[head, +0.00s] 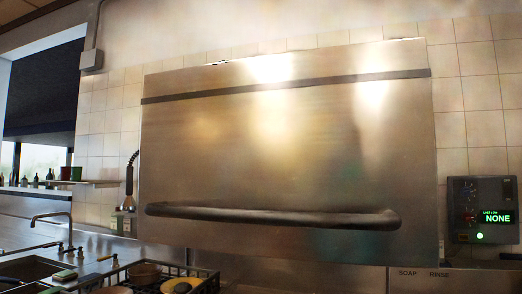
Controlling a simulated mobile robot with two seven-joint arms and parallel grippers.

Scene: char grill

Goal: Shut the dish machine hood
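The dish machine hood (290,150) is a large stainless steel box filling the middle of the head view, with a dark band across its top. A long dark bar handle (270,215) runs across its lower front. The hood's lower edge hangs above a steel surface, and it looks raised, though the space beneath is mostly cut off by the bottom of the picture. Neither of my grippers is in view, and nothing touches the handle.
A dark rack with bowls (145,272) is at the lower left, near a sink (30,270) and a faucet (52,222). A control box with a green-lit display reading NONE (483,210) is on the tiled wall at right. Space before the handle looks clear.

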